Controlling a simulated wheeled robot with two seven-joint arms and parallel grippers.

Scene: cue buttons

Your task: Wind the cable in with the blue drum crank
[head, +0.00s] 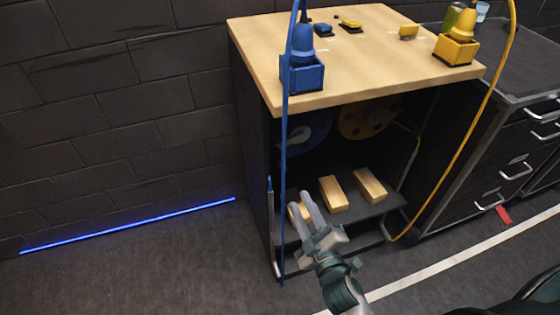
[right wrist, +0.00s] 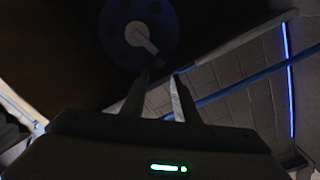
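The blue drum (head: 308,130) is in shadow inside the open cabinet, under the wooden top at the left. In the right wrist view the blue drum (right wrist: 157,12) shows a pale crank (right wrist: 142,38) near its middle. The blue cable (head: 284,170) hangs from above past the cabinet's left front to the floor; it also crosses the right wrist view (right wrist: 235,82). A blue plug (head: 303,45) stands in a blue socket box (head: 302,75) on the top. My right gripper (head: 302,200) is open and empty, before the cabinet opening, below the drum and apart from the crank. My left gripper is not in view.
A yellow drum (head: 365,118) sits right of the blue one; its yellow cable (head: 450,160) hangs at the right. Wooden blocks (head: 332,194) lie on the lower shelf (head: 385,208). The wooden top (head: 375,65) overhangs the opening. Floor at left is clear.

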